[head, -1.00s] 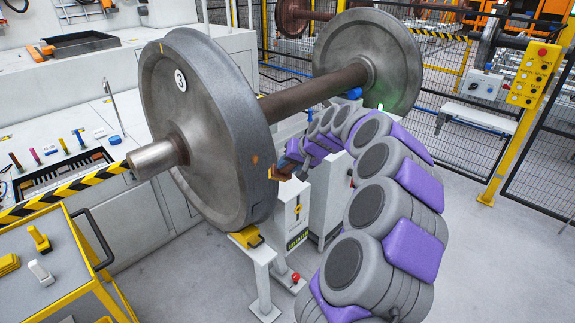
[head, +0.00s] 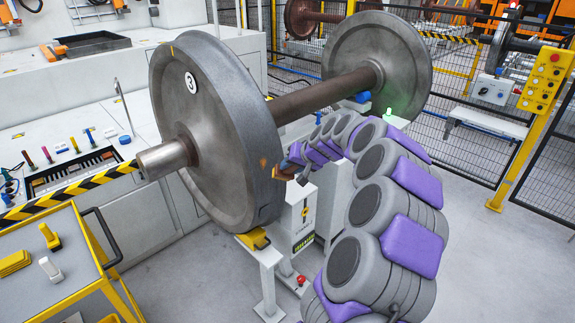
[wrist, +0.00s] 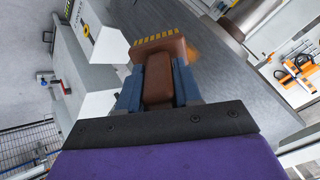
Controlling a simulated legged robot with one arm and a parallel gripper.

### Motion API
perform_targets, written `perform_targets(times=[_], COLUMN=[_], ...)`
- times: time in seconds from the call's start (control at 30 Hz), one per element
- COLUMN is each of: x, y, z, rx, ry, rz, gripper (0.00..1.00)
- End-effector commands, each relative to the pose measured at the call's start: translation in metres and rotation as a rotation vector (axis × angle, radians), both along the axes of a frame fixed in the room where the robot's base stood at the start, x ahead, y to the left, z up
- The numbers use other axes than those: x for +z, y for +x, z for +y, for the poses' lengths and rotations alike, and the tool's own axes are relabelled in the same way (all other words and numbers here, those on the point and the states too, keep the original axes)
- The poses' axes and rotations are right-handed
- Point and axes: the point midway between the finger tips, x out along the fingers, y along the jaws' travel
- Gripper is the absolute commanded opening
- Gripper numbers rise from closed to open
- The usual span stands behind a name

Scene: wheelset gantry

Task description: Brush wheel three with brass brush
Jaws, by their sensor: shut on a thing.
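Wheel three (head: 222,130) is the near grey steel wheel of a wheelset, marked with a white round "3" label. Its tread faces right and bears a small orange-brown patch (head: 264,163). My gripper (head: 293,163) is at the right of that tread. In the wrist view my gripper (wrist: 157,92) has its blue fingers shut on the brown body of the brass brush (wrist: 158,75). The row of brass bristles (wrist: 157,40) points toward the grey tread (wrist: 220,65). I cannot tell whether the bristles touch it. An orange patch shows just right of the brush.
The axle (head: 322,92) runs to the far wheel (head: 385,65). A yellow chock (head: 254,239) on a white stand is under wheel three. A yellow-edged cart (head: 45,265) stands at lower left. A mesh fence and yellow control post (head: 525,125) are at right. The floor at lower right is clear.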

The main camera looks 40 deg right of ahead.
Motion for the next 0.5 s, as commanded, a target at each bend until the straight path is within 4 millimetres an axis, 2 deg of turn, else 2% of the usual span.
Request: perform_targets(times=[0.27, 0.5], x=[-0.003, -0.009], y=[0.012, 0.034], z=[0.002, 0.003], rx=[0.001, 0.000], ry=[0.001, 0.000], rz=[-0.002, -0.002], gripper=[0.00, 0.00])
